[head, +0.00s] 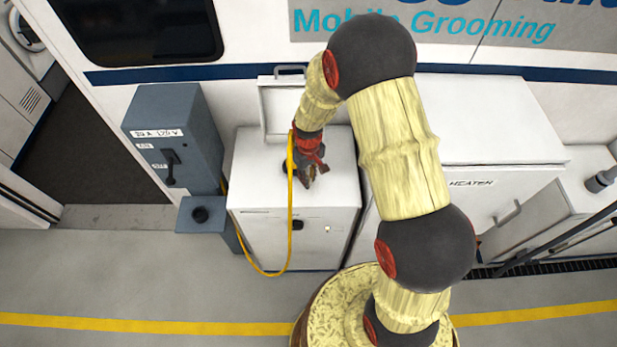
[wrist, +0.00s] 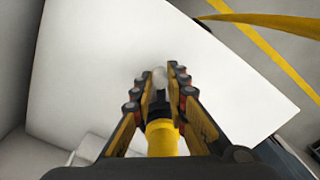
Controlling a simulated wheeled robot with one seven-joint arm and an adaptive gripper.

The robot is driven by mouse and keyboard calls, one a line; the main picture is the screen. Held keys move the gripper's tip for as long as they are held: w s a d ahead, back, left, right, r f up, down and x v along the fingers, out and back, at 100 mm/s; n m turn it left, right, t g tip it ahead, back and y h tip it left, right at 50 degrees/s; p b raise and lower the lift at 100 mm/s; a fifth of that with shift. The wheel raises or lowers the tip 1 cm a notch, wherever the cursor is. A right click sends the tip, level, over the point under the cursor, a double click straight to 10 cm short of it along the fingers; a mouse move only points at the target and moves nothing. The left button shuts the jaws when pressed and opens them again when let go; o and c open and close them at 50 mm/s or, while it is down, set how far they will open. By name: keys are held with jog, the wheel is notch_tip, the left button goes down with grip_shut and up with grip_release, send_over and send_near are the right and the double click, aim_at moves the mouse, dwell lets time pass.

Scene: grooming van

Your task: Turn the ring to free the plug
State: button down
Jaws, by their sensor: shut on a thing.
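My gripper (head: 308,174) is over the top of the white cabinet (head: 258,178), pointing down. In the wrist view my gripper (wrist: 160,75) has its two fingers closed around a plug-like piece. This piece has a yellow body (wrist: 162,138), with a dark band and a pale part showing between the fingers. I cannot tell which part is the ring, or whether the plug is seated in a socket; the fingers hide the join. A yellow cable (head: 291,215) hangs from beside my gripper down the cabinet front and loops to the grey power box (head: 172,130).
The grey box has a black lever and a lower housing with a round black socket (head: 201,214). A raised white lid (head: 280,108) stands behind my gripper. A white heater cabinet (head: 490,125) is to the right. Open floor lies in front.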

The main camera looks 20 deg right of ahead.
jog(key=shift+a, duration=0.1)
jog(key=a+m+b, duration=0.1)
jog(key=m, duration=0.1)
jog(key=a+m, duration=0.2)
jog(key=shift+s+f+b, duration=0.1)
jog(key=shift+s+b, duration=0.05)
jog(key=shift+b, duration=0.2)
jog(key=a+m, duration=0.1)
jog(key=m, duration=0.1)
jog(key=a+m+b, duration=0.1)
jog(key=shift+w+a+m, duration=0.3)
jog(key=shift+a+m, duration=0.05)
jog(key=shift+m, duration=0.05)
jog(key=a+m, duration=0.1)
jog(key=w+a+m+b, duration=0.1)
jog(key=m, duration=0.1)
jog(key=shift+w+a+m, duration=0.2)
jog(key=shift+m, duration=0.1)
jog(key=shift+w+a+m+b, duration=0.35)
jog(key=shift+w+a+m, duration=0.25)
jog(key=shift+m, duration=0.5)
jog(key=shift+w+a+m+b, duration=0.4)
jog(key=shift+w+m, duration=0.3)
jog(key=shift+m, duration=0.4)
jog(key=c, duration=1.7)
grip_release()
